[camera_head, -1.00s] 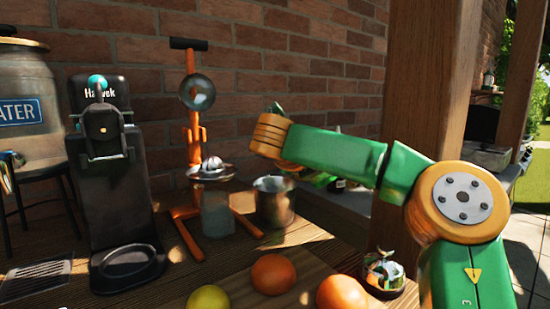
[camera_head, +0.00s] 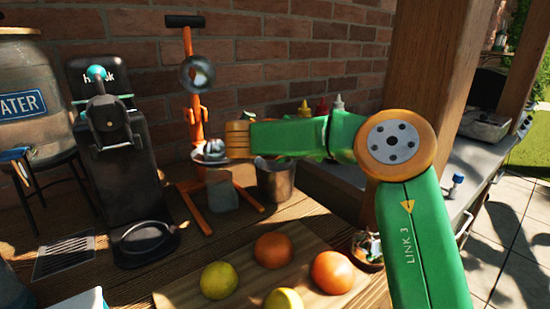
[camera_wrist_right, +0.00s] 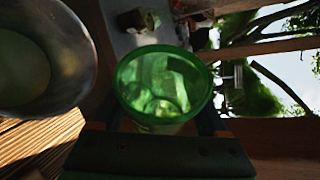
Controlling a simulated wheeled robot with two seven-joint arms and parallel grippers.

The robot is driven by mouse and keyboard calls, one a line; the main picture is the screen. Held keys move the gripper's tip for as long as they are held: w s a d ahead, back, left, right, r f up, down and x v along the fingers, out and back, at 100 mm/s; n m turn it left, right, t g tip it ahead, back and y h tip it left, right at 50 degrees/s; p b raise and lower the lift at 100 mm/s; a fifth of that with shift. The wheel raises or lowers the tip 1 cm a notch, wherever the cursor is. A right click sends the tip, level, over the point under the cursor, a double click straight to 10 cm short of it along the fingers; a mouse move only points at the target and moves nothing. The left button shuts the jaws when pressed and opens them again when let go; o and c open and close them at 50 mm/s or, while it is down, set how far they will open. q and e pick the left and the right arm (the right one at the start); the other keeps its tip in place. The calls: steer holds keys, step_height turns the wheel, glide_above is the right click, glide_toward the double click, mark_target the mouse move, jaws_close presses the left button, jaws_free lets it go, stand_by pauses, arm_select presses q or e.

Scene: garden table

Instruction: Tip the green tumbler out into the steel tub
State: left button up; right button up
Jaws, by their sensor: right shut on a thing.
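The steel tub (camera_head: 277,180) stands on the wooden table beside the orange press, partly hidden behind my right arm in the head view. In the right wrist view the tub (camera_wrist_right: 85,55) is at the left, its rim a little apart from the tumbler. The green tumbler (camera_wrist_right: 163,80) is in the middle of the wrist view, its open mouth facing the camera. My right gripper (camera_wrist_right: 163,108) is shut on it. What the tumbler holds is unclear. In the head view the tumbler and the gripper are hidden behind my arm. My left gripper is not in view.
The orange press (camera_head: 196,125) stands close left of the tub, with a black machine (camera_head: 120,160) farther left. A wooden board (camera_head: 210,304) with oranges and yellow fruit lies in front. A water dispenser (camera_head: 30,75) stands at the left and a brick wall (camera_head: 280,60) behind.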

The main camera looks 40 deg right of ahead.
steer(key=shift+r+p, duration=0.25)
steer(key=shift+p, duration=0.15)
steer(key=shift+n+g, duration=0.3)
steer(key=shift+w+r+p, duration=0.1)
steer(key=shift+r+p, duration=0.1)
steer(key=shift+p, duration=0.35)
steer(key=p, duration=0.1)
steer(key=w+n+p, duration=0.1)
steer(key=p, duration=0.1)
steer(key=shift+a+r+h, duration=0.3)
steer(key=shift+r+h, duration=0.05)
steer(key=shift+h, duration=0.05)
steer(key=shift+w+n+p, duration=0.15)
steer(key=shift+n+p, duration=0.15)
steer(key=shift+p, duration=0.3)
steer(key=shift+r, duration=0.15)
steer(key=shift+s+d+n+g+p, duration=0.1)
steer(key=shift+s+n+g+p, duration=0.1)
steer(key=shift+n+g+p, duration=0.15)
steer(key=shift+r+n+h+p, duration=0.15)
steer(key=shift+n+h+p, duration=0.15)
steer(key=shift+h, duration=0.1)
